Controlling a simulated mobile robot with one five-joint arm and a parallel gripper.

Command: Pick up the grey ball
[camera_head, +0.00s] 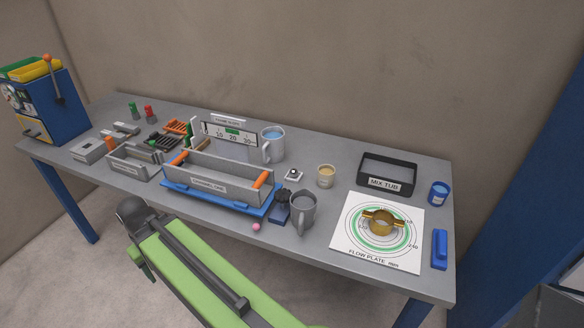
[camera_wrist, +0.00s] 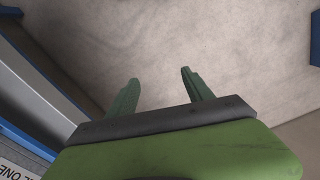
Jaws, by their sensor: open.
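I cannot make out a grey ball in either view. A small pink ball (camera_head: 256,226) lies near the front edge of the table, in front of the blue scale. My gripper (camera_wrist: 160,76) shows in the wrist view with its two green fingers apart and nothing between them. Bare, mottled grey floor or wall lies beyond the fingertips. In the head view my green arm reaches up in front of the table, below its front edge, and hides part of the floor.
The table (camera_head: 330,241) carries a grey tray (camera_head: 222,185) with orange handles on a blue scale, a grey mug (camera_head: 302,212), a blue-filled jug (camera_head: 273,145), a beige cup (camera_head: 326,176), the black mix tub (camera_head: 388,173) and a flow plate (camera_head: 349,247). A blue machine (camera_head: 62,113) stands far left.

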